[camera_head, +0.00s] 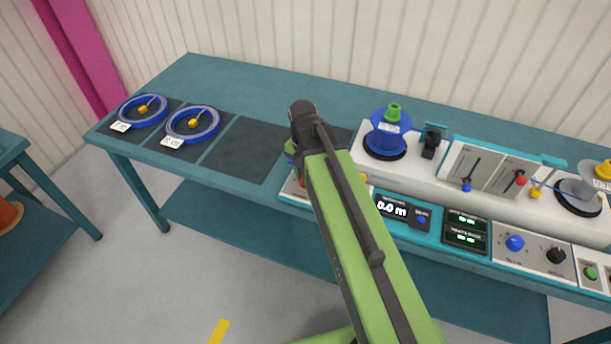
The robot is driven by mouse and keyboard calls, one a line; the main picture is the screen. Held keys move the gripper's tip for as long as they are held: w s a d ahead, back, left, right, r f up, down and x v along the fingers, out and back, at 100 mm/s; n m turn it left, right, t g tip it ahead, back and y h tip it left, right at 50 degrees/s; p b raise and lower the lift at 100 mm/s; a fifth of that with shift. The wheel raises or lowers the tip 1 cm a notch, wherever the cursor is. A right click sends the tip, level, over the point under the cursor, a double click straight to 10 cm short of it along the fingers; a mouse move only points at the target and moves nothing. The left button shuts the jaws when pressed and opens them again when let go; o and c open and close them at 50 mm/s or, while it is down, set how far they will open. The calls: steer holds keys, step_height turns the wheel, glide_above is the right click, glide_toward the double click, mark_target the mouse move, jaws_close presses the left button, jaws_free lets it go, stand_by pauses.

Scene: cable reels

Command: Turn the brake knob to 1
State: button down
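Two knobs sit on the white sloping front panel (535,265) of the machine at the right: a blue knob (515,242) and a black knob (556,255). Their labels are too small to read, so I cannot tell which one is the brake knob or where either points. My green arm reaches up from the bottom middle, left of both knobs and well apart from them. Its dark upper joint is over the machine's left end. My gripper's fingers cannot be made out; the arm hides what lies behind it.
A teal bench (225,85) carries the machine. A blue reel (388,135) and a grey reel (580,188) stand on it, with two sliders between them. A display (403,211) reads 0.0 m. Two blue cable rings lie at the bench's left. A green button (590,272) is right of the knobs.

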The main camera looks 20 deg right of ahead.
steer(key=shift+w, duration=0.15)
steer(key=c, duration=0.9)
jaws_free()
step_height(320, 180, up, 17)
steer(key=p, duration=1.7)
steer(key=shift+w+a+r, duration=0.2)
steer(key=shift+a, duration=0.05)
steer(key=shift+f, duration=0.1)
